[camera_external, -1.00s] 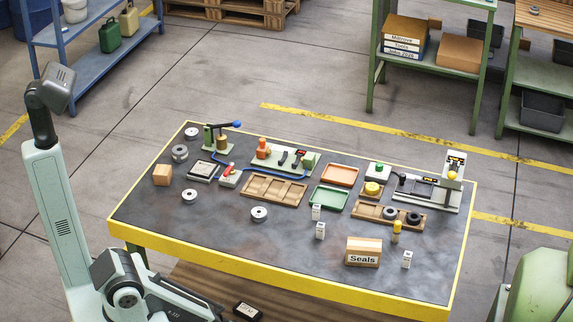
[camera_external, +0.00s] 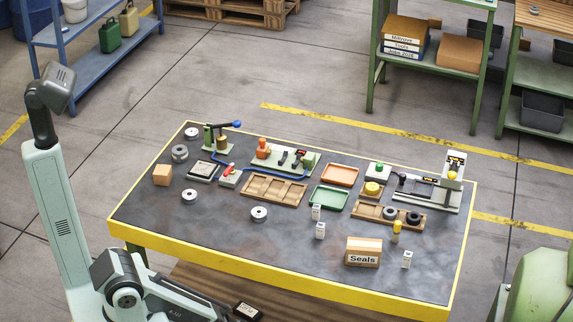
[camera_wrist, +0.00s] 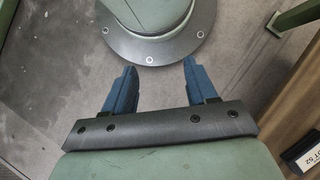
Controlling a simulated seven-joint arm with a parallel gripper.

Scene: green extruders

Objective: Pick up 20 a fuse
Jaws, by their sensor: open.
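Several small white upright blocks with dark markings look like the fuses. Two stand near the middle of the table, a back one (camera_external: 316,211) and a front one (camera_external: 320,231); another block (camera_external: 407,259) stands at the right, past the Seals box. Their numbers are too small to read, so I cannot tell which is 20. My gripper (camera_wrist: 158,82) shows in the wrist view with its two blue fingers apart and nothing between them. It points at the floor and a round green base, away from the tabletop. The external view does not show the fingers clearly.
The dark table has a yellow rim (camera_external: 270,278). A Seals box (camera_external: 364,251), a yellow-topped piece (camera_external: 397,231), a wooden tray (camera_external: 273,190), a green tray (camera_external: 330,199) and metal rings (camera_external: 259,213) surround the blocks. The front middle of the tabletop is clear.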

